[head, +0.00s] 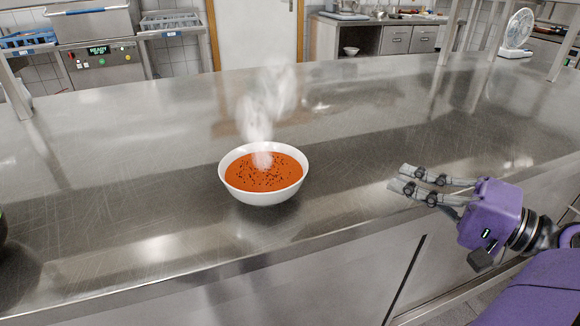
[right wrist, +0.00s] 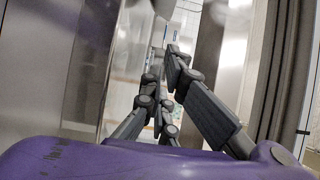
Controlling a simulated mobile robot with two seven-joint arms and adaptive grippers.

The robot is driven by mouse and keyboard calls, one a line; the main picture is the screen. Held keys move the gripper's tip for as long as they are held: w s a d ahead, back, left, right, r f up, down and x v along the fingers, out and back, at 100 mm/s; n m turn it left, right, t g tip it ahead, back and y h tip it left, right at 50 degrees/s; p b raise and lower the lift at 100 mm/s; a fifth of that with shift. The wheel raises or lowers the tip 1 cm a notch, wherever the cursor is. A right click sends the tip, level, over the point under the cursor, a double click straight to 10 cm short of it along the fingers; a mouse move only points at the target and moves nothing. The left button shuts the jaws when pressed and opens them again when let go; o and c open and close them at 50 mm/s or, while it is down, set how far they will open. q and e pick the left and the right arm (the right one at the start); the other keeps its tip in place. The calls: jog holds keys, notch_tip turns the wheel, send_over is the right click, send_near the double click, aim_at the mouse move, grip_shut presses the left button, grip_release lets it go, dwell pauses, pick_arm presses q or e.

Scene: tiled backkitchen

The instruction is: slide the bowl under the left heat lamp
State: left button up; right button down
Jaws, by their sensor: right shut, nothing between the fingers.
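A white bowl (head: 262,197) of orange soup with dark specks stands upright on the steel counter (head: 130,180), near its front edge. Steam rises from the soup. My right gripper (head: 398,180) is to the right of the bowl, clearly apart from it, with its fingers pointing left towards it. It is shut and empty. In the right wrist view its fingers (right wrist: 166,75) show close together, and the bowl cannot be made out there. My left gripper is not in view. No heat lamp can be made out in either view.
The counter around the bowl is clear. Metal posts stand at the left (head: 12,92) and at the back right (head: 449,32). A white fan (head: 517,32) stands at the far right. A dark rounded shape is cut off at the left edge.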

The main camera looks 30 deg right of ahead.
jog(key=shift+w+a+r, duration=0.1)
jog(key=shift+a, duration=0.05)
jog(key=shift+w+a+r, duration=0.1)
jog(key=shift+w+a, duration=0.05)
jog(key=shift+w, duration=0.1)
jog(key=p+x, duration=0.1)
jog(key=x, duration=0.8)
jog(key=shift+w+a, duration=0.2)
jog(key=p, duration=0.1)
jog(key=a+p, duration=0.1)
jog(key=p, duration=0.1)
jog(key=w+a+p, duration=0.1)
jog(key=p, duration=0.1)
jog(key=shift+a+r, duration=0.15)
jog(key=shift+r, duration=0.1)
jog(key=shift+w+a+p, duration=0.15)
jog(key=shift+a+p, duration=0.05)
jog(key=shift+p, duration=0.2)
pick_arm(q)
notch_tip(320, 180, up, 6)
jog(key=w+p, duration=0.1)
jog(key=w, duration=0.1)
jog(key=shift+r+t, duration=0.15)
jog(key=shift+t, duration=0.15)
pick_arm(e)
jog(key=shift+w+a+f, duration=0.1)
jog(key=shift+a+f, duration=0.2)
jog(key=shift+a, duration=0.05)
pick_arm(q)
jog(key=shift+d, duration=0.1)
